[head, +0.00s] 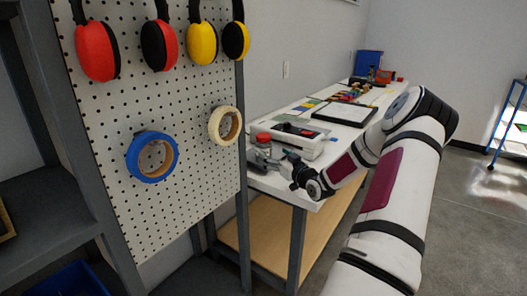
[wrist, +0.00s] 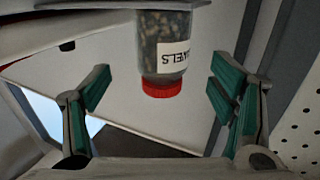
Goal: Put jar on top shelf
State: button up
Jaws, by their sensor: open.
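The jar (head: 263,141) with a red lid stands near the close end of the white table. In the wrist view the jar (wrist: 165,45) appears upside down, with dark contents and a white label. My gripper (head: 272,162) is at the jar in the head view, partly covering it. In the wrist view my gripper (wrist: 158,98) is open, with one green-padded finger on each side of the jar and gaps between. The dark grey shelf unit (head: 45,205) is at the left; its top is out of view.
A pegboard (head: 195,120) with ear muffs and tape rolls stands between shelf unit and table. A white machine (head: 300,143) sits just behind the jar on the white table (head: 290,187). A blue bin (head: 70,280) is low in the shelf unit. Open floor lies right.

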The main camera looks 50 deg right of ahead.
aim_at(268, 153)
jog(key=shift+x, duration=1.15)
jog(key=x, duration=0.2)
jog(key=b+x, duration=0.1)
jog(key=x, duration=0.1)
jog(key=shift+w+a+f, duration=0.1)
jog(key=shift+w+f, duration=0.05)
jog(key=shift+f, duration=0.2)
jog(key=shift+w, duration=0.4)
jog(key=shift+r, duration=0.1)
jog(key=c, duration=1.8)
